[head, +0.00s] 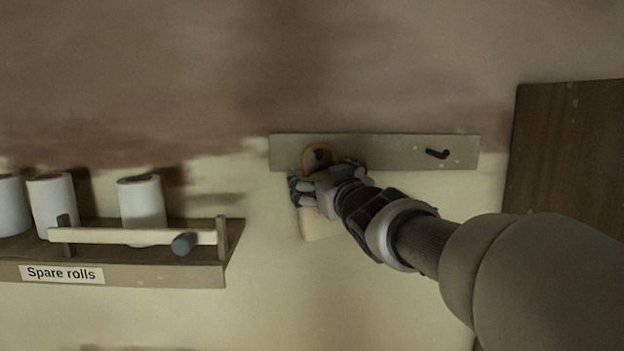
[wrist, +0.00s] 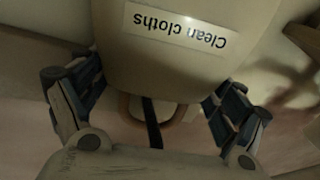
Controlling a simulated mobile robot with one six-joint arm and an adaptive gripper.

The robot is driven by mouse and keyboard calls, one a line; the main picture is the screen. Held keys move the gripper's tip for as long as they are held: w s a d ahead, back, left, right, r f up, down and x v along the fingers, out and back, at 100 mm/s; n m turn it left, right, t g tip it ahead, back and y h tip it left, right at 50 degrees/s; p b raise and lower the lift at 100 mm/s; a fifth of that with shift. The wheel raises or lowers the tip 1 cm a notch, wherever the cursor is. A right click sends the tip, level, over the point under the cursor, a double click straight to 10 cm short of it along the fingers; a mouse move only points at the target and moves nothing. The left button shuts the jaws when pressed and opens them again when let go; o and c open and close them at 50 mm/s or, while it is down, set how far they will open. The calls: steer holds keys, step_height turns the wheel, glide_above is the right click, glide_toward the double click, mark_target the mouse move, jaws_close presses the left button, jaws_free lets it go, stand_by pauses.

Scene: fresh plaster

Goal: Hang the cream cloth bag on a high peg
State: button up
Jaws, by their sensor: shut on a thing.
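The cream cloth bag (head: 319,228) hangs against the wall below a pale rail, mostly hidden by my gripper (head: 322,180), which is shut on it near its top. Its tan loop (head: 317,147) stands up in front of the rail (head: 375,151), with a dark peg (head: 321,156) showing inside the loop's opening. In the wrist view, the bag (wrist: 180,65) bears an upside-down "Clean cloths" label. My fingers (wrist: 155,105) are on either side of it, and the dark peg (wrist: 152,125) appears within the loop. Whether the loop rests on the peg cannot be told.
A second dark peg (head: 437,153) on the rail's right is bare. A shelf (head: 150,272) labelled "Spare rolls", with white rolls (head: 142,208) and a front bar (head: 130,236), is at left. A brown wooden panel (head: 570,150) is at right.

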steer(key=shift+f, duration=0.65)
steer(key=o, duration=1.4)
steer(key=shift+o, duration=0.3)
steer(key=shift+r, duration=0.15)
steer(key=shift+r, duration=0.15)
